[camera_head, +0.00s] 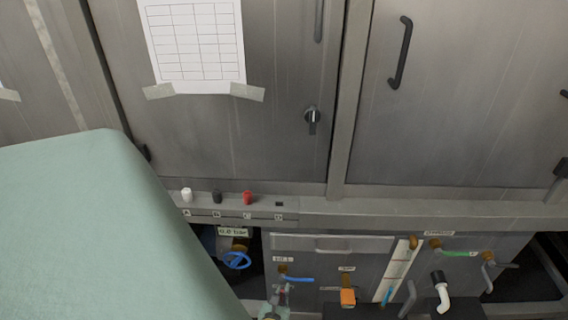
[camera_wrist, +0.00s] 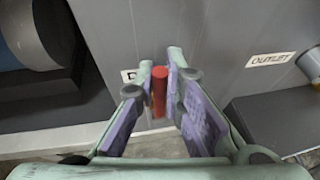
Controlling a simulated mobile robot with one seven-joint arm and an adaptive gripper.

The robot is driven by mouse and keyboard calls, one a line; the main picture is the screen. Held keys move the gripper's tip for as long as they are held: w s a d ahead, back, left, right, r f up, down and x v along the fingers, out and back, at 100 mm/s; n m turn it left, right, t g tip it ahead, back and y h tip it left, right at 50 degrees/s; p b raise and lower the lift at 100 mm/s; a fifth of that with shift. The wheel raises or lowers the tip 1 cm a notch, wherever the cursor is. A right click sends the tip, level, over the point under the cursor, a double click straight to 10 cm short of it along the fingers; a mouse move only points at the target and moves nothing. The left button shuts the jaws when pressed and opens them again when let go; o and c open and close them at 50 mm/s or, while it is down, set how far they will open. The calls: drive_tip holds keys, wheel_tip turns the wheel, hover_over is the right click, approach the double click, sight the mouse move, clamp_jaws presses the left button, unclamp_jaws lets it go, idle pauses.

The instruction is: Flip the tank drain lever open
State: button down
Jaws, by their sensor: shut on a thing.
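In the wrist view, a red cylindrical lever handle (camera_wrist: 159,92) stands upright between the two fingers of my gripper (camera_wrist: 160,74). The fingers, with purple inner pads, are shut on it. Behind the handle is a grey panel with a white label (camera_wrist: 129,76), mostly hidden by the left finger; only its first letter, a D, shows. In the head view, my gripper (camera_head: 277,305) is at the bottom edge, low in front of the tank front (camera_head: 330,262). The handle's lower end and pivot are hidden.
In the wrist view, an outlet label (camera_wrist: 270,59) and a dark box (camera_wrist: 275,118) are at right. In the head view, a blue valve wheel (camera_head: 237,261), a blue lever (camera_head: 298,279), an orange handle (camera_head: 348,297) and a white spout (camera_head: 442,294) are near my gripper.

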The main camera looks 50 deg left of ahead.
drive_tip(key=shift+s, duration=0.1)
drive_tip(key=c, duration=1.7)
unclamp_jaws()
drive_tip(key=shift+o, duration=0.2)
drive_tip(key=v, duration=1.2)
